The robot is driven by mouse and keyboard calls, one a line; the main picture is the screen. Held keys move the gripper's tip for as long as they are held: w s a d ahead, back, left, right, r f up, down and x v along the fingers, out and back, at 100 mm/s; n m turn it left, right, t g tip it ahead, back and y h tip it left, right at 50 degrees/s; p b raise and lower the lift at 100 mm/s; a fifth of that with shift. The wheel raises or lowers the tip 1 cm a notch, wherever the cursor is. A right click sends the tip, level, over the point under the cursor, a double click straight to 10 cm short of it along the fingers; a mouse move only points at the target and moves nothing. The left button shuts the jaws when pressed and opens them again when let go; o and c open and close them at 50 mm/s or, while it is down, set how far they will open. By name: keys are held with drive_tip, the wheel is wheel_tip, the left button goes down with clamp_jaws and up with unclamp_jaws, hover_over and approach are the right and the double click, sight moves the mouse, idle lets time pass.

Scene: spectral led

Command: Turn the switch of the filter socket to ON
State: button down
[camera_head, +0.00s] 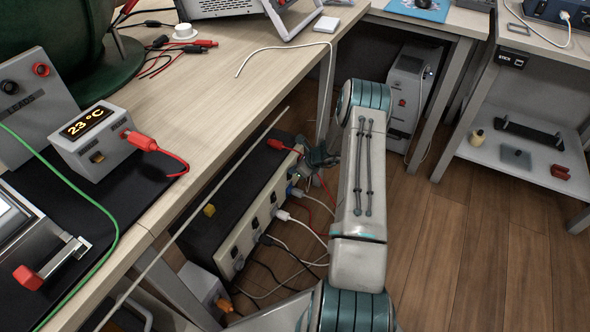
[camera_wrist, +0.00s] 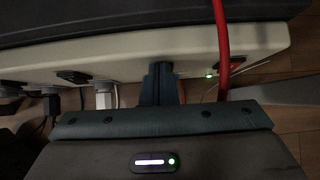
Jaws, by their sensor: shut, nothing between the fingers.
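A long cream socket strip (camera_head: 262,208) sits on the side of a dark box beneath the left table, with several plugs and cables in it. In the wrist view the strip (camera_wrist: 205,45) crosses the picture, with a dark switch (camera_wrist: 72,77) left of my gripper and a small green light (camera_wrist: 209,75) to its right. My gripper (camera_head: 318,158) is at the strip's far end; in the wrist view its shut fingers (camera_wrist: 160,72) meet the strip's face, with nothing held. I cannot tell whether they touch it. They hide what is directly behind them. No label for the filter socket is readable.
A red cable (camera_wrist: 222,45) hangs just right of my fingers, and a white plug (camera_wrist: 105,95) is on their left. The wooden table (camera_head: 215,100) overhangs the strip. Cables loop over the floor. Open floor (camera_head: 450,250) lies to the right.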

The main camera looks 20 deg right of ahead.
drive_tip(key=shift+w+a+r, duration=0.25)
drive_tip(key=shift+w+r, duration=0.1)
drive_tip(key=shift+r, duration=0.25)
drive_tip(key=s+d+f+p+v, duration=0.1)
drive_tip(key=f+p+v, duration=0.1)
drive_tip(key=v, duration=1.1)
drive_tip(key=shift+s+d+p, duration=0.2)
drive_tip(key=shift+s+p, duration=0.15)
drive_tip(key=shift+p, duration=0.45)
